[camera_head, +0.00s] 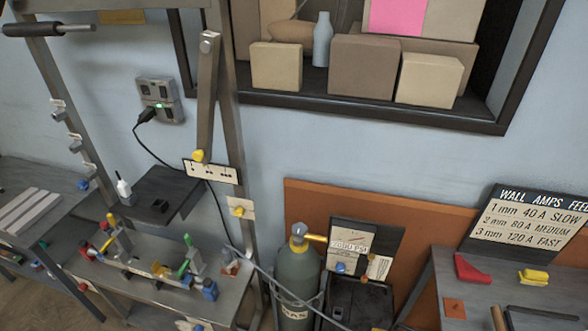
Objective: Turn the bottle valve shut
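The gas bottle (298,268) is a grey-green cylinder standing upright at the lower middle, against the orange-brown panel. A pale label with dark letters is on its lower front, and its bottom is cut off by the picture edge. The bottle valve (298,231) sits on top as a pale metal fitting with a rounded cap. A yellow piece (316,238) sticks out from it to the right. I cannot tell from this view how far the valve is turned. Neither of my grippers shows in the head view.
A grey post and rail stand left of the bottle. A bench (230,300) with colored clamps is at lower left. A dark box with cards (352,245) stands right of the bottle. A table (480,262) with red and yellow pieces is at right. A boxed shelf hangs above.

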